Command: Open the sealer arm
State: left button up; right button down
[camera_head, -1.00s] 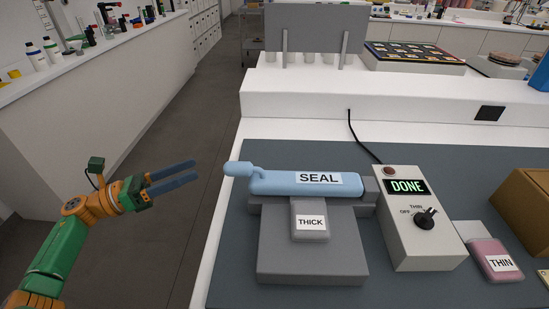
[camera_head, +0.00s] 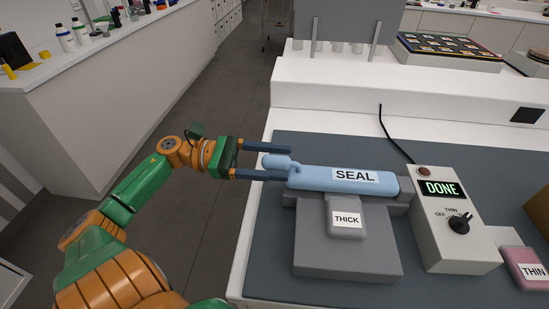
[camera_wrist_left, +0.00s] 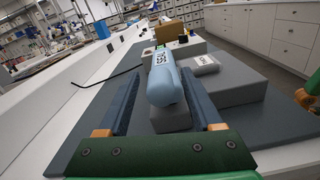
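The blue sealer arm (camera_head: 343,179), labelled SEAL, lies lowered across the grey sealer base (camera_head: 345,255). Its rounded handle end (camera_head: 276,162) points left. A pouch labelled THICK (camera_head: 346,219) lies on the base, its far end reaching under the arm. My left gripper (camera_head: 264,160) is open, with one finger on each side of the handle end. In the left wrist view the blue arm (camera_wrist_left: 165,84) sits between the two fingers, with a gap on the left side; contact on the right cannot be told. My right gripper is not in view.
The control box (camera_head: 450,238) right of the sealer shows DONE and has a black knob (camera_head: 459,223). A raised white ledge (camera_head: 400,105) runs behind. Open floor lies left of the table.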

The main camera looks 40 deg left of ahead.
pick_arm(q)
grip_shut()
dwell(1.3)
